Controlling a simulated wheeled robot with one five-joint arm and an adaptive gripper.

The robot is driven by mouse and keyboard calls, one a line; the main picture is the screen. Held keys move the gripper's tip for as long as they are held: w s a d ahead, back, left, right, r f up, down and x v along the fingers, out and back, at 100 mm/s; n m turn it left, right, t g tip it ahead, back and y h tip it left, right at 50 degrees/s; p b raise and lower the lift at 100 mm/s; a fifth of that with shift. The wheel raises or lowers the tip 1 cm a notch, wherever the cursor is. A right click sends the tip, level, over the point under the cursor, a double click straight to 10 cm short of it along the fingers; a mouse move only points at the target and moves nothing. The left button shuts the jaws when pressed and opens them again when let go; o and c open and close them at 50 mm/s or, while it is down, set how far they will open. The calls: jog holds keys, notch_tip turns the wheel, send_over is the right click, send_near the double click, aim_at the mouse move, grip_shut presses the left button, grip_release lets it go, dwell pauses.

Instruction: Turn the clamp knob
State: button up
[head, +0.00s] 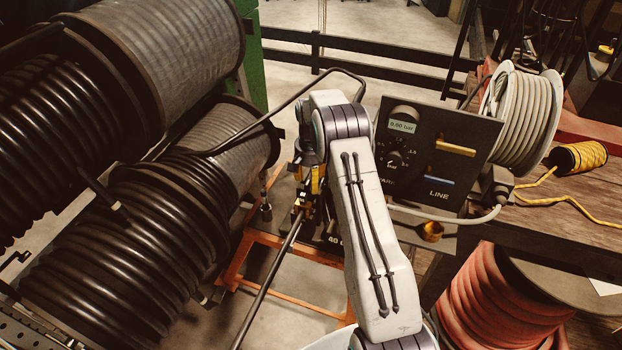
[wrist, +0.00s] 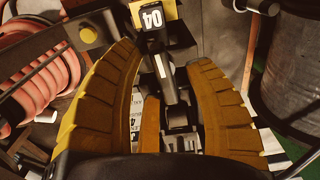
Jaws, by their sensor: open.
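I see no contact between the fingers and this part. In the head view my gripper (head: 309,190) is small and partly hidden by my arm, above the orange-framed stand. I cannot tell for certain which part is the clamp knob. A round yellow knob (wrist: 88,35) shows outside the left finger. In the head view a brass-yellow knob (head: 431,231) sits low on the dark panel (head: 462,133).
Large drums of black hose (head: 110,225) crowd the left. A thin dark rod (head: 268,285) runs down from near my gripper. A white reel (head: 523,105) and a yellow cord spool (head: 578,157) are at right, with red hose (head: 495,305) below. An orange frame (head: 232,262) stands underneath.

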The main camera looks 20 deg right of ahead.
jog(key=shift+c, duration=0.4)
grip_shut()
dwell(0.4)
jog(key=shift+f+m+b, duration=0.15)
jog(key=shift+m+b, duration=0.5)
jog(key=shift+m, duration=0.45)
jog(key=m+b, duration=0.1)
jog(key=m, duration=0.2)
jog(key=shift+s+a+m, duration=0.1)
jog(key=shift+a+m, duration=0.05)
jog(key=shift+m, duration=0.25)
jog(key=m+b, duration=0.1)
jog(key=m, duration=0.5)
jog(key=shift+a, duration=0.15)
jog(key=shift+m, duration=0.3)
